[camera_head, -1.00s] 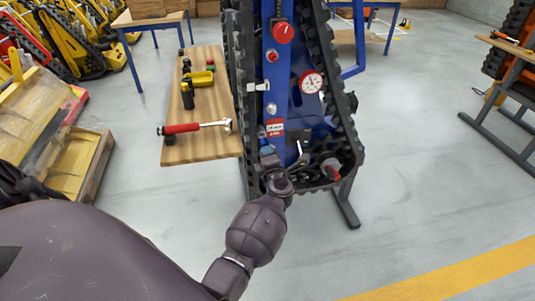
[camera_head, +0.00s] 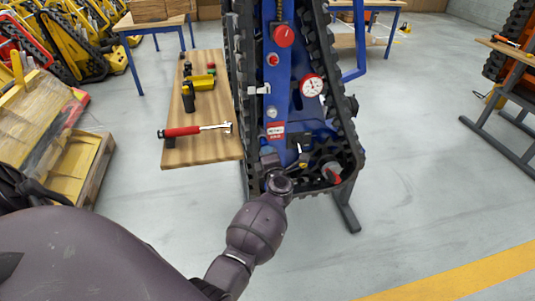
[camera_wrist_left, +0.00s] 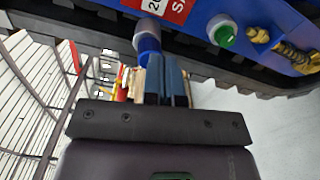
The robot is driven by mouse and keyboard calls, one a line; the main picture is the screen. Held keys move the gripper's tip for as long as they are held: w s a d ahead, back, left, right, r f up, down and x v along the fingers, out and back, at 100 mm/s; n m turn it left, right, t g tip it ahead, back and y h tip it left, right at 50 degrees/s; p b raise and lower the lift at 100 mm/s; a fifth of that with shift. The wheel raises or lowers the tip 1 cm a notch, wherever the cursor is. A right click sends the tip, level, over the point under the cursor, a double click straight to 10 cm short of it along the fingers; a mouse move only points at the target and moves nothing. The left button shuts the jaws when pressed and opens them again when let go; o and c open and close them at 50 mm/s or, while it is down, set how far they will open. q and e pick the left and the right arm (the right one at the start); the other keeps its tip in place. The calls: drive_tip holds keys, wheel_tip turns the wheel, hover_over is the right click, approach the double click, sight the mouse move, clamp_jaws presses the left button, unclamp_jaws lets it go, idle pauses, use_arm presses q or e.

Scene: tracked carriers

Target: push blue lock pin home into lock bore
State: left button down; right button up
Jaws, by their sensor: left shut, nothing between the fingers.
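The blue lock pin (camera_wrist_left: 149,48) shows in the left wrist view as a short blue cylinder at a grey collar on the blue carrier frame. The collar (camera_wrist_left: 148,29) appears to be the lock bore's mouth; the bore's inside is hidden. A blue length of pin shows outside it. My left gripper (camera_wrist_left: 167,78) is shut and empty, its fingertips beside the pin's near end; I cannot tell whether they touch. In the head view the left gripper (camera_head: 269,160) is at the carrier's lower left, below the red-and-white label (camera_head: 274,130). My right gripper is not in view.
The tracked carrier (camera_head: 295,100) stands upright, with black tracks on both sides. A wooden side table (camera_head: 205,148) at left bears a red-handled tool (camera_head: 182,130). In the wrist view a green button (camera_wrist_left: 222,32) and brass fittings (camera_wrist_left: 290,55) lie right of the pin.

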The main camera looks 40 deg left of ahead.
use_arm(q)
drive_tip(key=shift+w+a, duration=0.15)
drive_tip(key=shift+a, duration=0.05)
drive_tip(key=shift+w+a+r, duration=0.1)
drive_tip(key=shift+a+r, duration=0.05)
drive_tip(key=shift+r, duration=0.15)
idle(0.3)
